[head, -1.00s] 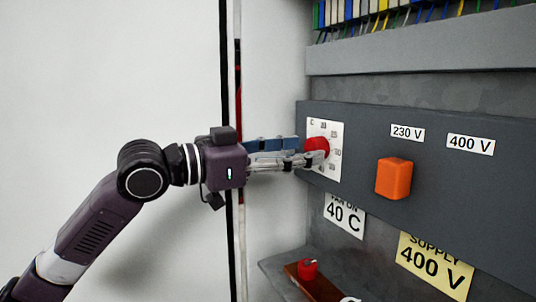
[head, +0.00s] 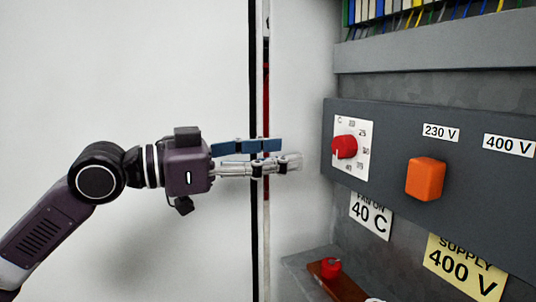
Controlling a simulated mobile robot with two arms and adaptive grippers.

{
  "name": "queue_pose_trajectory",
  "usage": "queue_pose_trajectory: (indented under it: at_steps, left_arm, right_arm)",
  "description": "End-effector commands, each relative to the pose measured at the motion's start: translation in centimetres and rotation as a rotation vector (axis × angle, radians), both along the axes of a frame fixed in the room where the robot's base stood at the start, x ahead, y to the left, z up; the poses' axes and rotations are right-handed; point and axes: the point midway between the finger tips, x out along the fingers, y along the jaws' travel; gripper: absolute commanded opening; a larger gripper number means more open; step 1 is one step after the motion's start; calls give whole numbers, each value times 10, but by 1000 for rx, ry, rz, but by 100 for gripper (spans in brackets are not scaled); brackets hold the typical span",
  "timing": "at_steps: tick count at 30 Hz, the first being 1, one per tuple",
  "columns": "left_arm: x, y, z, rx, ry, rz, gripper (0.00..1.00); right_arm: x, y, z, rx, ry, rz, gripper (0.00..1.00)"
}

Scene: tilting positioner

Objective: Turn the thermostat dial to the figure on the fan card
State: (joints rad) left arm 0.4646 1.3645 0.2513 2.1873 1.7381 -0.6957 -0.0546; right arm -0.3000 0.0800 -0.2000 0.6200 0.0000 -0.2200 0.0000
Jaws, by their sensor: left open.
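The thermostat dial (head: 344,147) is a red knob on a white scale plate (head: 367,130), fixed at the left end of the dark panel. Figures stand around the knob; 25 and 40 can be made out, the others are small. A light mark shows at the knob's lower left; I cannot tell exactly which figure it meets. The fan card (head: 370,217) is white, reads "FAN ON 40 C" and hangs below the panel. My left gripper (head: 290,153) is open and empty, left of the dial and apart from it. My right gripper is not in view.
An orange switch (head: 426,179) sits right of the dial, below the labels "230 V" (head: 441,132) and "400 V" (head: 509,145). A yellow supply card (head: 464,267) hangs lower right. Left of the cabinet is clear.

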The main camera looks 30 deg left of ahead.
Motion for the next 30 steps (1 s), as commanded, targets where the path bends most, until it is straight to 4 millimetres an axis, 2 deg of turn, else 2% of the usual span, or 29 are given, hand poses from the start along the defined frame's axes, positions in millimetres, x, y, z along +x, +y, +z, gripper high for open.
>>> queue_pose_trajectory:
  at_steps: [12,27,30]
  left_arm:
    - [-9,8,-1,1,1,2,49]
    - [-9,8,0,1,0,2,49]
    - [-7,9,-7,3,9,6,49]
  right_arm:
    - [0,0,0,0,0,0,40]
    - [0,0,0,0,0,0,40]
    - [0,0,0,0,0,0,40]
